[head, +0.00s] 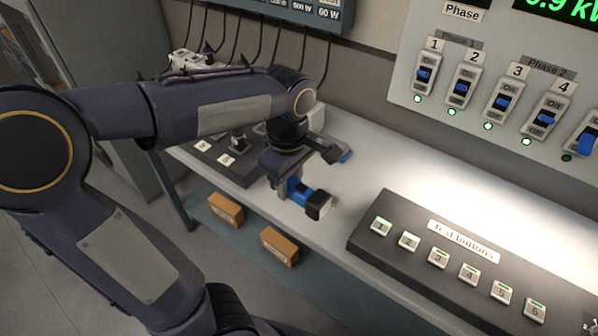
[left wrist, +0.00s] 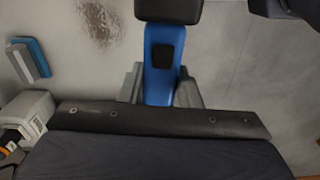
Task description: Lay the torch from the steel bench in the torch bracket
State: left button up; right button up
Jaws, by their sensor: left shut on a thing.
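The torch (head: 300,193) has a blue body and a black head, and the left wrist view shows it too (left wrist: 163,55). My left gripper (head: 289,186) is shut on its blue body, and the grey fingers lie on both sides of it in the left wrist view (left wrist: 160,88). The black head points down and right in the head view. The torch is over the front edge of the steel bench (head: 345,220), apparently above its surface. I cannot clearly make out the torch bracket. My right gripper is not in view.
A dark panel labelled Test buttons (head: 400,255) stands right on the bench. A dark switch panel (head: 235,172) lies behind my left arm. A small blue and grey block (left wrist: 30,60) lies on the bench. Two brown boxes (head: 280,247) sit lower. Wall faders (head: 505,100) are behind.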

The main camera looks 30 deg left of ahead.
pick_arm(q)
notch_tip(320, 180, up, 7)
jog(key=s+p, duration=0.2)
jog(key=p, duration=0.3)
jog(key=shift+s+d+p, duration=0.3)
jog(key=shift+s+p, duration=0.05)
jog(key=shift+p, duration=0.05)
jog(key=shift+r, duration=0.1)
